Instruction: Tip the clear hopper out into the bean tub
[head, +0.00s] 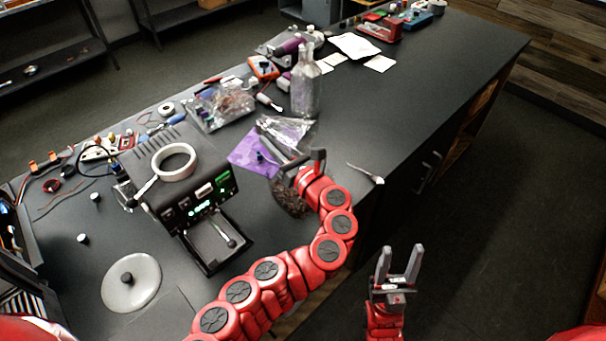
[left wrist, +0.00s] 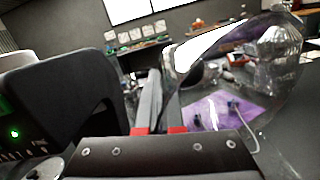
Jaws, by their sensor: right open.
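My left gripper (head: 303,159) is near the table's front edge, right of the brewer. In the left wrist view its fingers (left wrist: 160,100) are close together on the wall of the clear hopper (left wrist: 208,48). The hopper is see-through, and its curved rim slants up to the right, so it looks tilted. My right gripper (head: 400,262) is open and empty, beyond the table's front edge.
The black brewer (head: 160,205) has a white ring (head: 174,162) on top. A round lid (head: 131,283) lies in front. A clear bottle (head: 305,92) stands behind a purple sheet (head: 243,156). A small spoon-like tool (head: 368,174) lies near the edge. Clutter fills the back.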

